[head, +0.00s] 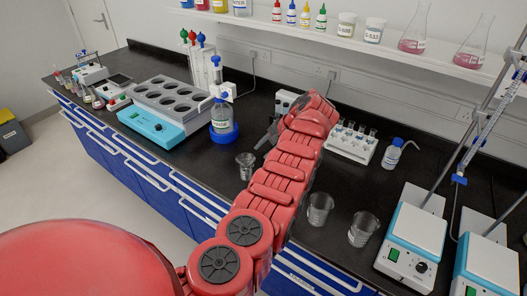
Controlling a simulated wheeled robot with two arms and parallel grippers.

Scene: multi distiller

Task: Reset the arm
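My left arm, red and jointed, reaches from the bottom of the head view up over the black bench. My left gripper (266,137) is a small dark shape at the arm's far end, partly hidden by the wrist. It is above the bench, to the right of the bottle on the blue stand, and I cannot see whether its fingers are apart or whether it holds anything. My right gripper is not in view.
A bottle (221,117) on a blue stand and a glass beaker (245,165) are left of the arm. Two beakers (319,209) (362,229), a white tube rack (352,143), a wash bottle (391,154) and hotplates (411,240) are right. A heating block (158,127) stands left; a shelf (335,39) hangs above.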

